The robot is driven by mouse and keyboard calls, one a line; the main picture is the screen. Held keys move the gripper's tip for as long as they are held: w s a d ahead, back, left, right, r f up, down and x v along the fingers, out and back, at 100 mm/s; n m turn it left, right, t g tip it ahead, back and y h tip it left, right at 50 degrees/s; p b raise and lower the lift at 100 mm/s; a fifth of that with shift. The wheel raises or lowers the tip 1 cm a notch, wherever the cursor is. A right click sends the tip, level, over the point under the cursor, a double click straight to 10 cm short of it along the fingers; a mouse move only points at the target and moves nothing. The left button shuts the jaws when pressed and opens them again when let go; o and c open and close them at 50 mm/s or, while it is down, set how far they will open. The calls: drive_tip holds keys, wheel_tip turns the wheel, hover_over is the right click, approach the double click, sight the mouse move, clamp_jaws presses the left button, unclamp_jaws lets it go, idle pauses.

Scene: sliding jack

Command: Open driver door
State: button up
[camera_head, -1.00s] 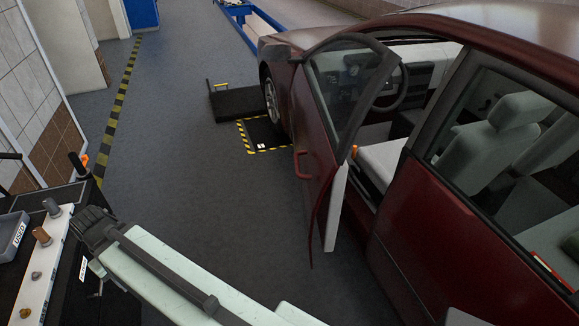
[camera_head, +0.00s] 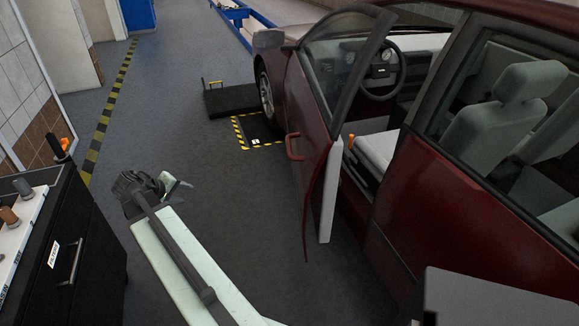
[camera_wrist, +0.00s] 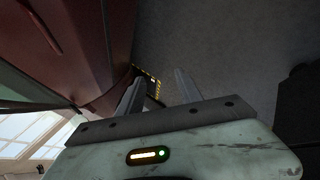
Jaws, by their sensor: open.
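The driver door (camera_head: 318,150) of the dark red car (camera_head: 440,190) stands swung out from the body, with the seat and steering wheel visible through the gap. Its red handle (camera_head: 293,147) is on the door's outer face. My gripper (camera_head: 180,183) is left of the door, over the floor, apart from it. In the wrist view my gripper (camera_wrist: 158,90) has its two fingers spread with nothing between them. Red car bodywork (camera_wrist: 85,45) fills the upper left of that view.
A black tool cabinet (camera_head: 75,240) with a tray on top stands at the left. A black block (camera_head: 232,101) and a yellow-black marked floor square (camera_head: 262,130) lie near the front wheel.

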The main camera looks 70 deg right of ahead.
drive_tip(key=s+d+f+m+g+h+b, duration=0.1)
drive_tip(key=s+d+h+b, duration=0.15)
drive_tip(key=s+d, duration=0.55)
drive_tip(key=s+d+f+g+h+b, duration=0.15)
drive_tip(key=s+d+b, duration=0.25)
drive_tip(key=d, duration=0.8)
drive_tip(key=g+h+b, duration=0.2)
drive_tip(key=g+h, duration=0.1)
approach(288, 147)
drive_tip(key=d, duration=0.4)
drive_tip(key=shift+t, duration=0.25)
drive_tip(key=x, duration=0.2)
drive_tip(key=b+x, duration=0.1)
drive_tip(key=x, duration=0.2)
drive_tip(key=f+x, duration=0.1)
drive_tip(key=x, duration=0.1)
drive_tip(key=shift+s+d+f, duration=0.1)
drive_tip(key=shift+s+d, duration=0.05)
drive_tip(key=shift+s, duration=0.3)
clamp_jaws()
